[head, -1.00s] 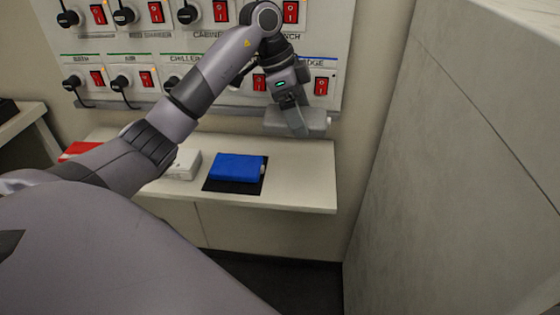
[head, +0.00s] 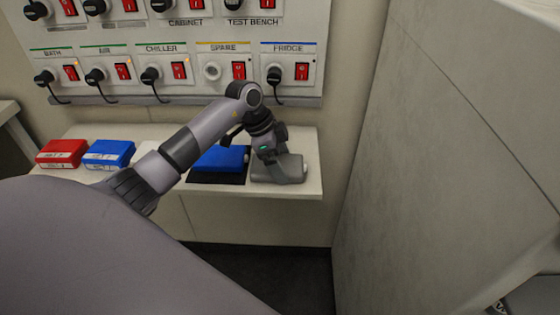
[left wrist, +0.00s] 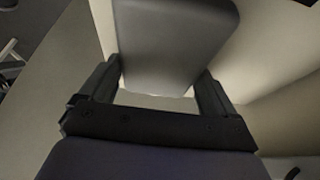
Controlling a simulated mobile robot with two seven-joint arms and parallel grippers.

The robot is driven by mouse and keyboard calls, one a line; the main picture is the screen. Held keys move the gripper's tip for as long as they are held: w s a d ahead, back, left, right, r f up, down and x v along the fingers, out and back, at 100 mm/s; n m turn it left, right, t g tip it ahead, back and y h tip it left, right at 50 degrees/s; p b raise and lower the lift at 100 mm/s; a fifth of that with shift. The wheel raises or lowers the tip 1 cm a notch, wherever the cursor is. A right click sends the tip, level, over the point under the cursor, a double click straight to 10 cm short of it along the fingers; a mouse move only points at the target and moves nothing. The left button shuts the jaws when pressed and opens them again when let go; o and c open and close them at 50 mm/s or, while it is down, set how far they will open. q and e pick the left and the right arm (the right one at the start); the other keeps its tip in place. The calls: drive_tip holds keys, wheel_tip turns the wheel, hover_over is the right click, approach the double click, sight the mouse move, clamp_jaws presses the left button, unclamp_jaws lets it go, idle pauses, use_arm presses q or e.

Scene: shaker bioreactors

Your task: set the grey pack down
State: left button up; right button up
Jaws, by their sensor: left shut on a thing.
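The grey pack (head: 280,171) is at the right end of the white shelf (head: 309,185), just right of a blue pack. It looks level and low, at or just above the shelf top; I cannot tell whether it touches. My left gripper (head: 275,158) is above it, shut on it. In the left wrist view the grey pack (left wrist: 175,40) fills the space between the fingers of the left gripper (left wrist: 158,78). My right gripper is not in view.
The blue pack (head: 222,158) lies on a black mat (head: 217,178), partly behind my arm. Another blue pack (head: 108,153) and a red pack (head: 62,153) are further left. A switch panel (head: 215,91) hangs above. A tall grey wall (head: 440,160) stands at right.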

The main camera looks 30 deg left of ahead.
use_arm(q)
drive_tip(key=o, duration=1.2)
drive_tip(key=shift+f, duration=0.25)
drive_tip(key=v, duration=1.2)
drive_tip(key=s+d+f+m+t+h, duration=0.1)
drive_tip(key=s+d+m+t+h, duration=0.15)
drive_tip(key=d+h, duration=0.6)
drive_tip(key=s+d+f+m+t+h, duration=0.2)
drive_tip(key=d+m+t+h, duration=0.15)
drive_tip(key=d, duration=0.95)
drive_tip(key=s+a+f+n+t+y, duration=0.2)
drive_tip(key=a+f+n+t+y, duration=0.15)
drive_tip(key=f+n+y, duration=0.3)
drive_tip(key=s+a+f+n+t+y, duration=0.2)
drive_tip(key=s+f+n+t+y, duration=0.1)
drive_tip(key=f+n+t+y, duration=0.3)
drive_tip(key=s+f+n+g, duration=0.1)
drive_tip(key=s+f+g, duration=0.1)
drive_tip(key=s+f, duration=0.1)
drive_tip(key=s+f+g+y, duration=0.1)
drive_tip(key=s+f+g, duration=0.2)
drive_tip(key=s, duration=0.1)
drive_tip(key=s+f+n+g, duration=0.1)
drive_tip(key=s+f+g, duration=0.1)
drive_tip(key=s+f, duration=0.2)
drive_tip(key=shift+s+a+n+g, duration=0.1)
drive_tip(key=shift+s+n+g, duration=0.15)
drive_tip(key=shift+n, duration=0.1)
